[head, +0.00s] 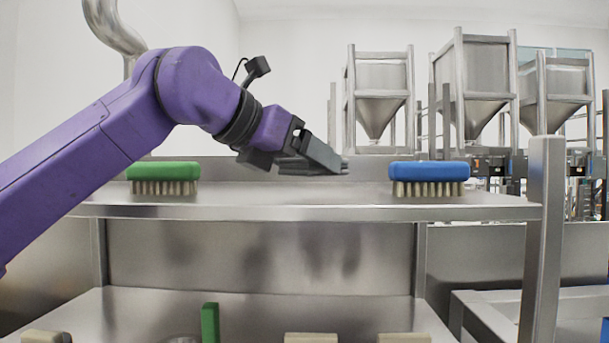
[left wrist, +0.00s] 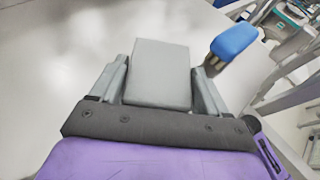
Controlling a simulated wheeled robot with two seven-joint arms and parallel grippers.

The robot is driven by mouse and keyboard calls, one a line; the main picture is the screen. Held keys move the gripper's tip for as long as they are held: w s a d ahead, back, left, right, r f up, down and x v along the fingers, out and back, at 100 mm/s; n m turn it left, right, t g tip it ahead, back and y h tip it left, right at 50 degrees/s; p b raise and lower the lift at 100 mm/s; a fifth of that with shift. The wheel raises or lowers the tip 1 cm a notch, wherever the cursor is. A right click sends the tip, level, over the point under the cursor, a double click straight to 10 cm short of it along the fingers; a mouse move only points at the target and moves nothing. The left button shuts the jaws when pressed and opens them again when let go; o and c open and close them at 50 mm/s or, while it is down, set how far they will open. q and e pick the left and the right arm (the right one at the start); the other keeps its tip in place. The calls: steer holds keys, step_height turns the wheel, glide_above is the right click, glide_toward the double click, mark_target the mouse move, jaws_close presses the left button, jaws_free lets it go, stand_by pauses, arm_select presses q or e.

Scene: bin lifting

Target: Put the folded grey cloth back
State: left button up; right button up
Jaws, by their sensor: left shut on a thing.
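My left gripper (head: 318,158) reaches in from the left over the upper steel shelf (head: 300,212), between two brushes. It is shut on the folded grey cloth, a flat grey block (left wrist: 160,72) between the two fingers in the left wrist view. In the head view the fingers mostly hide the cloth. It is low over the shelf top; I cannot tell whether it touches. My right gripper is not in view.
A green brush (head: 163,172) stands left on the shelf and a blue brush (head: 429,173) right, also in the left wrist view (left wrist: 234,42). A steel post (head: 541,240) rises at the right. The lower shelf (head: 150,310) holds a green block (head: 210,323) and other items.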

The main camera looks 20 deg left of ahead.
mark_target(291, 172)
arm_select(q)
steer(key=shift+s+f+p, duration=0.15)
steer(key=shift+s+f, duration=0.15)
steer(key=shift+f, duration=0.2)
steer(key=shift+s+f+p, duration=0.15)
steer(key=shift+s+f, duration=0.1)
steer(key=shift+f, duration=0.25)
steer(key=shift+w+f, duration=0.1)
steer(key=shift+f, duration=0.15)
steer(key=shift+w+a+f, duration=0.1)
steer(key=shift+w+f, duration=0.05)
steer(key=shift+w, duration=0.25)
steer(key=shift+f, duration=0.15)
steer(key=o, duration=1)
steer(key=shift+s, duration=0.2)
steer(key=shift+r, duration=0.3)
